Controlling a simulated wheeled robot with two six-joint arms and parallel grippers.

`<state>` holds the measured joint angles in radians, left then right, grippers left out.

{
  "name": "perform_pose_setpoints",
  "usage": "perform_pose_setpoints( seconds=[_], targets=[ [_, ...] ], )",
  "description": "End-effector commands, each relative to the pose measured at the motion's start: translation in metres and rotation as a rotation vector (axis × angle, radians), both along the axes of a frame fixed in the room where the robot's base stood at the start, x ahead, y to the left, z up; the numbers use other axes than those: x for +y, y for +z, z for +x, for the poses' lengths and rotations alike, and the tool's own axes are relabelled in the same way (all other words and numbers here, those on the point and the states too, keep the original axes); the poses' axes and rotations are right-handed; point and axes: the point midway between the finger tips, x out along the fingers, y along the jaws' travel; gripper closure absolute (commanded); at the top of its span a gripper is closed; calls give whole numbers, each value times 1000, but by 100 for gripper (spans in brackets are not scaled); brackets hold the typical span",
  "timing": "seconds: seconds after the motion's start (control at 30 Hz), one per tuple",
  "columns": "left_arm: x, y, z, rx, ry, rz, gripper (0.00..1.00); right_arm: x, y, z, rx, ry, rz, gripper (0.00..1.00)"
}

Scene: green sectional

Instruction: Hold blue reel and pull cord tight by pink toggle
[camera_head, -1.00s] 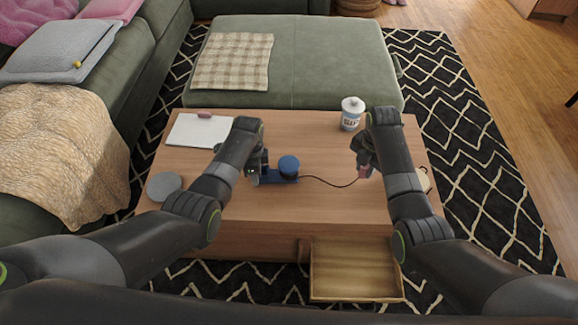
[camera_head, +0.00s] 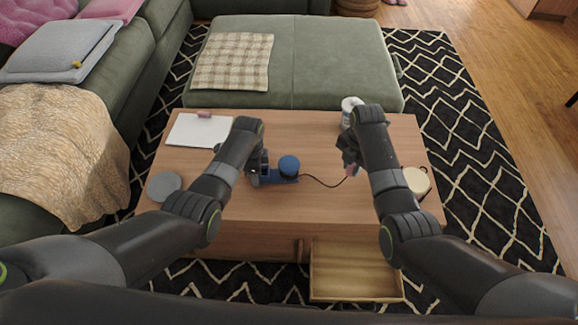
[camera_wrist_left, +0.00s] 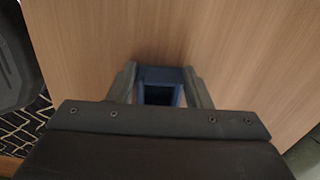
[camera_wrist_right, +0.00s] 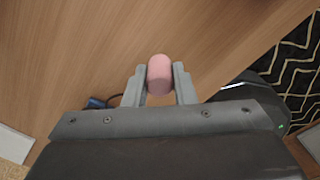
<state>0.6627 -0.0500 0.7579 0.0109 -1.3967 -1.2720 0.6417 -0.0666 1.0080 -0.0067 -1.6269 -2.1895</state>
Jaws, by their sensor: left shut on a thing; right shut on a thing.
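The blue reel (camera_head: 289,166) sits on the wooden table, with a blue base (camera_head: 284,180) reaching left to my left gripper (camera_head: 259,172). The left wrist view shows that gripper's fingers shut on the blue base part (camera_wrist_left: 160,76). My right gripper (camera_head: 350,165) is shut on the pink toggle (camera_head: 352,171), which also shows between the fingers in the right wrist view (camera_wrist_right: 160,74). The dark cord (camera_head: 325,186) runs from the reel to the toggle and sags in a curve, so it is slack.
A white canister (camera_head: 349,105) stands behind my right gripper, partly hidden by it. A cream-topped cup (camera_head: 416,180) stands at the table's right. A white board (camera_head: 199,132) and a grey disc (camera_head: 163,186) lie on the left. An open drawer (camera_head: 355,270) juts out in front.

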Motion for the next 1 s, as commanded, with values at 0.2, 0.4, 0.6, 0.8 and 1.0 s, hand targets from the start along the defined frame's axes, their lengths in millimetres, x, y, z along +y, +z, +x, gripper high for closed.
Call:
perform_pose_setpoints(
  seconds=[0.2, 0.4, 0.6, 0.8, 1.0],
  targets=[
    [0, 0, 0, 0, 0, 0, 79, 12, 0, 1, -1, 2, 1, 100],
    [0, 0, 0, 0, 0, 0, 79, 13, 0, 1, 0, 1, 0, 100],
    [0, 0, 0, 0, 0, 0, 79, 13, 0, 1, 0, 1, 0, 55],
    [0, 0, 0, 0, 0, 0, 79, 12, 0, 1, 0, 1, 0, 51],
    [0, 0, 0, 0, 0, 0, 79, 13, 5, 1, -1, 1, 0, 51]
  ],
)
